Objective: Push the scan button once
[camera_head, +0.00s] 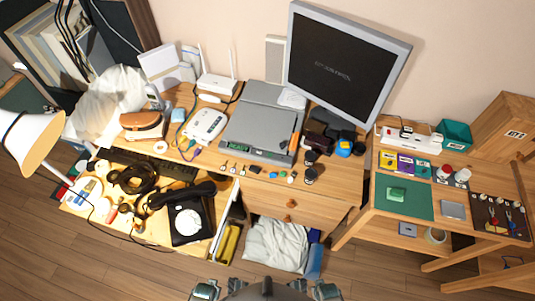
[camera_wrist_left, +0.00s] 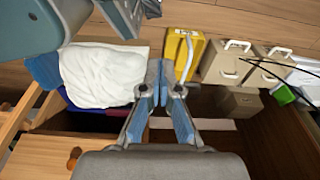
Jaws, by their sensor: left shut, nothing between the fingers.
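A grey flatbed scanner (camera_head: 262,130) lies on the desk below the monitor. Its front edge faces me, and a scan button is too small to make out. My left gripper (camera_wrist_left: 159,82) shows in the left wrist view with its two blue fingers shut together and nothing between them. It is over the low area by the desk drawers, near a white cloth bundle (camera_wrist_left: 103,75), apart from the scanner. The scanner is not in the left wrist view.
Small loose parts (camera_head: 255,169) lie in front of the scanner. A white device (camera_head: 206,124) is left of it; a monitor (camera_head: 346,66) stands behind. A black dial phone (camera_head: 190,220) sits on the lower left surface. A yellow item (camera_wrist_left: 184,55) is beyond my left fingers.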

